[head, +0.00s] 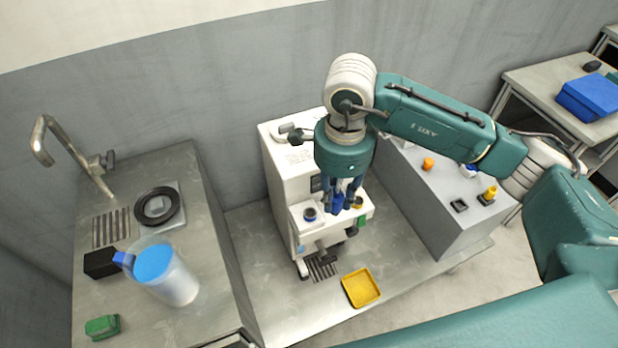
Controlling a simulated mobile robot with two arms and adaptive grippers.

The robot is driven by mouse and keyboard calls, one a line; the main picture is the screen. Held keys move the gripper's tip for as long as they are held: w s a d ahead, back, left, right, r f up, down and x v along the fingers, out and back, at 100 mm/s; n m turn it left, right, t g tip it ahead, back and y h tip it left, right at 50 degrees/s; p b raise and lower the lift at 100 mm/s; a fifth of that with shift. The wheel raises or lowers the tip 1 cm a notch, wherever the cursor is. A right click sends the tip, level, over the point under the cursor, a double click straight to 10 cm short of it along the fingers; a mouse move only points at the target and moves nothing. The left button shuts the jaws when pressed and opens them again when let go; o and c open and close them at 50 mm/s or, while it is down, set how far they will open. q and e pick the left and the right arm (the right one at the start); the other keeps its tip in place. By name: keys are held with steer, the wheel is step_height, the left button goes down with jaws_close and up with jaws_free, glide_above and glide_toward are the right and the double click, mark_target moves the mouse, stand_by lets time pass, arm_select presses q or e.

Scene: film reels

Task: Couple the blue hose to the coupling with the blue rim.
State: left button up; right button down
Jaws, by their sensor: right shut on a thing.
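My right gripper (344,198) points down over the white machine (288,165). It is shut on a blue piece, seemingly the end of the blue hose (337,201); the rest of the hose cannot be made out. The coupling with the blue rim (310,214) is on the machine's front ledge, a little to the left of the gripper and apart from it. A coupling with a yellow rim (357,202) is on the same ledge, just right of the fingers and partly hidden by them. My left gripper is not in view.
A yellow tray (361,288) lies on the low metal bench in front of the machine. A grey cabinet (430,205) with small orange and yellow parts stands right. The left counter holds a blue-topped jug (172,282), a black ring (157,206) and a green block (102,327).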

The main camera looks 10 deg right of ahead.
arm_select(q)
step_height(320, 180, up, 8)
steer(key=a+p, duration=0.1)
steer(key=p, duration=0.7)
arm_select(e)
steer(key=w+a+f+m+b, duration=0.1)
steer(key=w+f+m, duration=0.1)
steer(key=m, duration=0.7)
steer(key=w+a+f+m+b, duration=0.1)
steer(key=f+m, duration=0.4)
steer(key=m, duration=0.5)
steer(key=w+a+f+m+b, duration=0.2)
steer(key=w+f+m, duration=0.1)
steer(key=m, duration=0.6)
steer(key=shift+w+f+m+b, duration=0.3)
steer(key=shift+w+m+b, duration=0.1)
steer(key=shift+w, duration=0.25)
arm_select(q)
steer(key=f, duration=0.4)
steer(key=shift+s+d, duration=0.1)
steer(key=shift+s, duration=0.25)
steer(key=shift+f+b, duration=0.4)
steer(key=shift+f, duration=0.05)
arm_select(e)
steer(key=shift+f, duration=0.6)
